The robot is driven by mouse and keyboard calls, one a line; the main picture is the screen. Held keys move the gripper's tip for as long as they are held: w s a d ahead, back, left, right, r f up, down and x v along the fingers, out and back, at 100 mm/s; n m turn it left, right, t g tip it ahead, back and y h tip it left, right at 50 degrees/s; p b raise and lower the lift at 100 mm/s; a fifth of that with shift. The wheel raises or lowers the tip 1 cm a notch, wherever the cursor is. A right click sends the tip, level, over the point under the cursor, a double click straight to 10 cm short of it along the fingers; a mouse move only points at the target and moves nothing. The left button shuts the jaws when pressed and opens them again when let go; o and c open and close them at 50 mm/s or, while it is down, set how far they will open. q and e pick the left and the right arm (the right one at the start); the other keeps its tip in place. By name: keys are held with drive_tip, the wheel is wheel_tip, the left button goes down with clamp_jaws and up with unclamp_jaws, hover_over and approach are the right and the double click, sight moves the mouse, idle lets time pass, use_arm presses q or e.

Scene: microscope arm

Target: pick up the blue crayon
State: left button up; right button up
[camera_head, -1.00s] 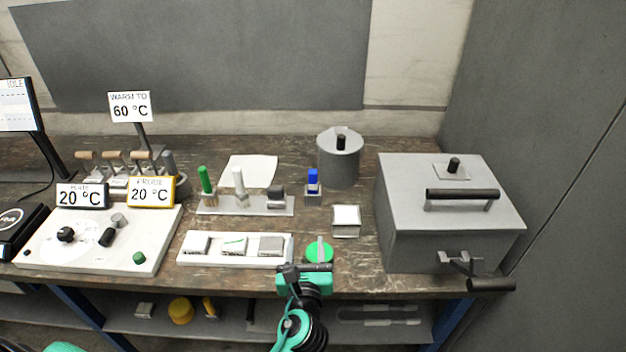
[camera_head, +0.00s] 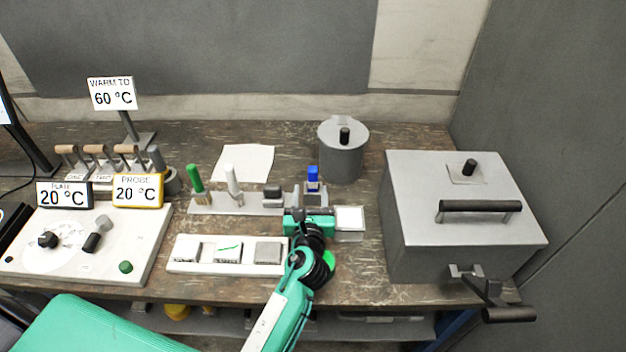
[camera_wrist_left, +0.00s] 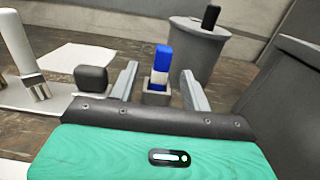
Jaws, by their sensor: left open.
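The blue crayon (camera_head: 312,176) stands upright in a small grey holder, right of the rack; it also shows in the left wrist view (camera_wrist_left: 162,58), blue on top with a white band below. The small grey holder (camera_wrist_left: 156,97) surrounds its lower end. My left gripper (camera_head: 311,195) is open and empty on the near side of the crayon. In the left wrist view its two fingers (camera_wrist_left: 160,72) appear on either side of the crayon, with gaps. I cannot tell whether the fingertips reach as far as it. My right gripper is not in view.
A grey rack (camera_head: 213,206) holds green and white crayon-like sticks and a dark block at left. A grey lidded pot (camera_head: 341,158) stands behind the crayon. A white-topped block (camera_head: 349,219) is close on the right, then a large grey box (camera_head: 410,235).

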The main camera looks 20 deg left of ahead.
sight(313, 176)
use_arm(q)
drive_tip(key=shift+x, duration=0.85)
drive_tip(key=shift+w+a, duration=0.1)
drive_tip(key=shift+w, duration=0.2)
drive_tip(key=shift+w+r, duration=0.1)
drive_tip(key=shift+w, duration=0.3)
drive_tip(key=p+x, duration=0.1)
drive_tip(key=x, duration=0.2)
drive_tip(key=shift+w, duration=0.3)
drive_tip(key=shift+w+a, duration=0.1)
drive_tip(key=shift+w, duration=0.45)
drive_tip(key=shift+c, duration=0.7)
drive_tip(key=c, duration=0.7)
clamp_jaws()
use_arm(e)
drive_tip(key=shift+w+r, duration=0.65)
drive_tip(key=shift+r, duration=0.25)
